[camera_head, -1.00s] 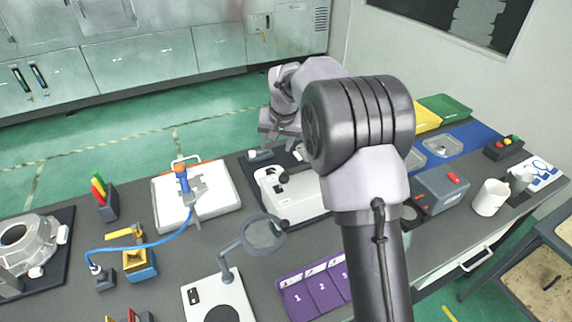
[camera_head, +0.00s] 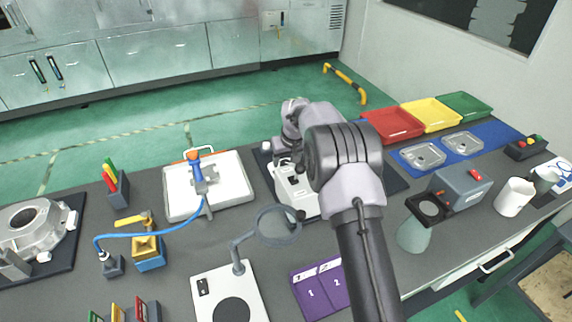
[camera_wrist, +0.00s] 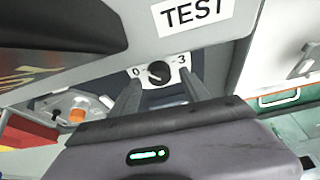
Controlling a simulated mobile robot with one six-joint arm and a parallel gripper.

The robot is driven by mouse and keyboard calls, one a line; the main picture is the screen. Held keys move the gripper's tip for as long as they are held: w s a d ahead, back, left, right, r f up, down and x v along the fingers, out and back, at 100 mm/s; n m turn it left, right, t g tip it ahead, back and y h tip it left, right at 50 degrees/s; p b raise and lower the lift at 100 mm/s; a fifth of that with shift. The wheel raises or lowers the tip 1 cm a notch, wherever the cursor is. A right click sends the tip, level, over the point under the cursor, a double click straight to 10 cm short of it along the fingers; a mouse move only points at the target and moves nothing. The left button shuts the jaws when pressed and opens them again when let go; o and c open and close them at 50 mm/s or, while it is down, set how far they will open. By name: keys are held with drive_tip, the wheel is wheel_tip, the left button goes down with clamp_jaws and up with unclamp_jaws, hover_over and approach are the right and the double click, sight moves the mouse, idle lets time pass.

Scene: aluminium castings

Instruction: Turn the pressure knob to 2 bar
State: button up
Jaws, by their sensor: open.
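The pressure knob (camera_wrist: 159,73) is a small round dark knob on a white scale plate marked 0 at the left and 3 at the right. It sits on a grey panel under a TEST label (camera_wrist: 193,11). Its pointer is too small to read for certain. My gripper (camera_wrist: 160,88) is open, with one finger at the lower left and one at the lower right of the knob; I cannot tell whether they touch it. In the head view my gripper (camera_head: 284,157) is at the back of a white and grey device (camera_head: 299,196), partly hidden by my arm.
A magnifier (camera_head: 279,224) stands in front of the device. A white tray (camera_head: 238,205) with a blue-handled tool lies to the left. Red (camera_head: 393,127), yellow (camera_head: 432,114) and green (camera_head: 464,104) trays are at the back right. A grey box (camera_head: 461,187) stands right.

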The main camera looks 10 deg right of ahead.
drive_tip(key=shift+w+f, duration=0.2)
drive_tip(key=shift+f, duration=0.3)
clamp_jaws()
